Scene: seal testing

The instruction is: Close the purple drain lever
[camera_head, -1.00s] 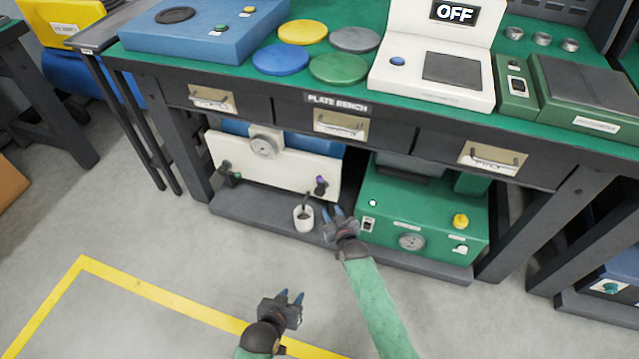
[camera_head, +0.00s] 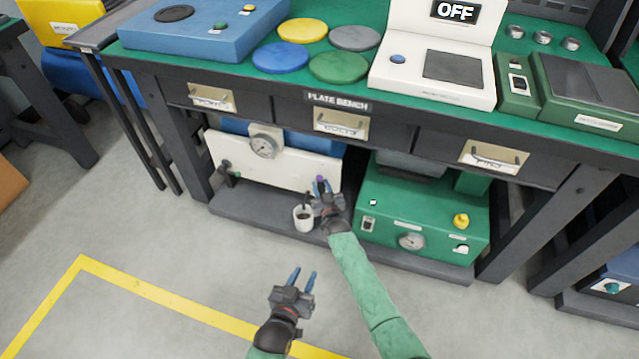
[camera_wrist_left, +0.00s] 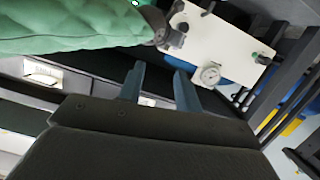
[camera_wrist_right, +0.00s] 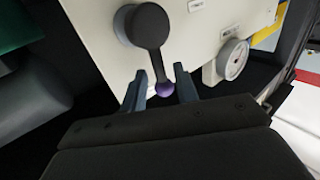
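The purple drain lever (camera_head: 320,179) is on the lower right of the white panel (camera_head: 272,168) under the bench. In the right wrist view its dark arm (camera_wrist_right: 154,55) runs from a round hub to a purple knob (camera_wrist_right: 163,88). My right gripper (camera_head: 322,188) is at the lever, and in its wrist view the open fingers (camera_wrist_right: 161,88) stand on either side of the knob, with gaps visible. My left gripper (camera_head: 302,279) is open and empty, lower in front of the bench. Its open fingers (camera_wrist_left: 160,85) show in the left wrist view.
A white cup (camera_head: 303,218) stands on the low shelf below the lever. A green machine (camera_head: 425,215) with a gauge and yellow knob is just right of the panel. Drawers (camera_head: 342,125) and the bench top overhang the panel. The floor in front is clear.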

